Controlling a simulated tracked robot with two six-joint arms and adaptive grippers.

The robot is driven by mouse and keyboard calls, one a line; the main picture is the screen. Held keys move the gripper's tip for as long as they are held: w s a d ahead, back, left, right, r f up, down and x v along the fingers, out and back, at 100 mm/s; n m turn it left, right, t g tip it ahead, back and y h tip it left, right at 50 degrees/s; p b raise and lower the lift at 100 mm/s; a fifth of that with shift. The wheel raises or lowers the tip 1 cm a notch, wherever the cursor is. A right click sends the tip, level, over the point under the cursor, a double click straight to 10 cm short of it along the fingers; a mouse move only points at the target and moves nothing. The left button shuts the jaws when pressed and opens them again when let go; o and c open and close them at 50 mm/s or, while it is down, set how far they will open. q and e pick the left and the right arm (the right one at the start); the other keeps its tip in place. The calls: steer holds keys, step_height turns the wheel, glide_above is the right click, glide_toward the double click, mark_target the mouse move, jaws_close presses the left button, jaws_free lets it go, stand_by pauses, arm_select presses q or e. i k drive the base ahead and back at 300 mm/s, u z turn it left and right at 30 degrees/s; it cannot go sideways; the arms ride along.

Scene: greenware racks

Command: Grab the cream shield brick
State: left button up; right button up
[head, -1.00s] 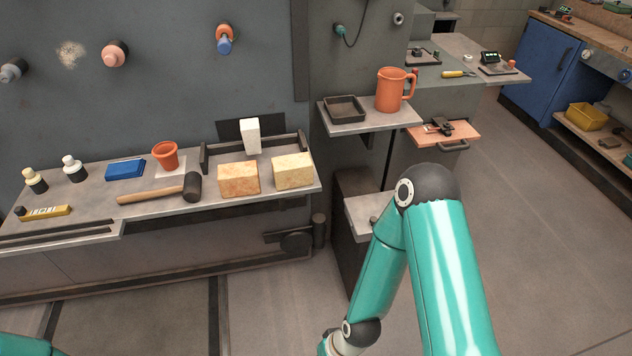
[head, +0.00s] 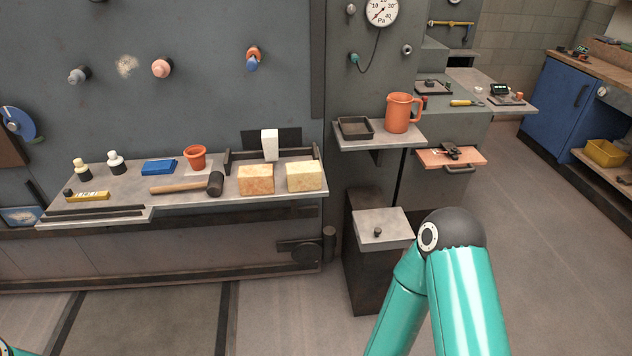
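The cream brick (head: 305,176) sits at the right front of the wall bench (head: 215,199). An orange-tan brick (head: 256,179) stands just left of it with a small gap. A white upright block (head: 270,144) stands behind the two bricks. My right arm comes up from the bottom right, but its gripper is out of frame. Only a scrap of my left arm shows at the bottom left corner, and its gripper is out of frame too.
A mallet (head: 189,187) lies left of the bricks, with a terracotta pot (head: 195,158) and a blue block (head: 158,167) behind. Right of the bench, a shelf (head: 380,140) holds an orange jug (head: 403,112) and a dark tray (head: 356,128). The floor in front is clear.

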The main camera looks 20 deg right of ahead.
mark_target(306, 175)
steer(key=u, duration=0.1)
steer(key=i, duration=0.95)
steer(key=z, duration=0.05)
